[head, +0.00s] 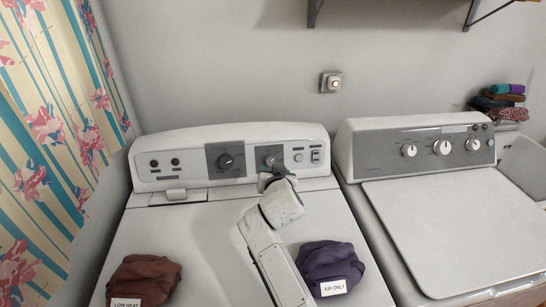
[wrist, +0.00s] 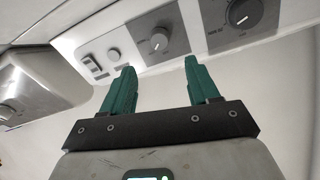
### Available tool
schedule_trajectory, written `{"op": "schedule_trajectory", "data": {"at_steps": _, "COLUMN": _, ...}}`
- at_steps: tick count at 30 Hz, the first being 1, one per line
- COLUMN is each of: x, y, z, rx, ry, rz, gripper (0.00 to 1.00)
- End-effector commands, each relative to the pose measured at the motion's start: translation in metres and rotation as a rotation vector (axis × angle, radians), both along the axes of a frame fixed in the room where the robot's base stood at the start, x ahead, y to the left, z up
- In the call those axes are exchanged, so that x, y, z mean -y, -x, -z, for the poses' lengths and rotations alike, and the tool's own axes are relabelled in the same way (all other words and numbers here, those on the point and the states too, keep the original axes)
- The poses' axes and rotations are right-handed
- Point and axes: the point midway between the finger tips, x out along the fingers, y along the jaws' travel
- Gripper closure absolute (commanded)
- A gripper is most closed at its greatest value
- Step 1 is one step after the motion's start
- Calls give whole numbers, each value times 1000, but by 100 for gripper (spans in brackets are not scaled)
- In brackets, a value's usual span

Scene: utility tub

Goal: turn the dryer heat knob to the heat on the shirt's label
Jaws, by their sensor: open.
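The left machine (head: 190,236) has a console with a larger knob (head: 226,160) and a smaller knob (head: 270,160), each on a grey panel. In the wrist view the smaller knob (wrist: 160,42) shows between and beyond my fingertips; the larger knob (wrist: 240,12) is at upper right. Their markings are too small to read surely. My gripper (wrist: 160,66) is open and empty, in front of the smaller knob and apart from it. A red-brown folded cloth (head: 146,278) has a label (head: 125,302) reading LOW HEAT. A purple one (head: 328,262) has a label (head: 333,287) reading AIR ONLY.
Push buttons and a switch (head: 315,156) sit right of the smaller knob. A second machine (head: 450,220) with several white knobs stands at right. A patterned curtain (head: 50,130) hangs at left. The machine top between cloths and console is mostly clear apart from my arm.

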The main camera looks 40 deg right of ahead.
Motion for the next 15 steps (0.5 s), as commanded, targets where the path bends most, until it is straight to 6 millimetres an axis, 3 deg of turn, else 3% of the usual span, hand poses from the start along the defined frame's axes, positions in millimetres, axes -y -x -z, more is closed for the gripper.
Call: {"op": "schedule_trajectory", "data": {"at_steps": 15, "x": 35, "y": -48, "z": 24, "rx": -2, "ry": -2, "rz": 2, "gripper": 40}}
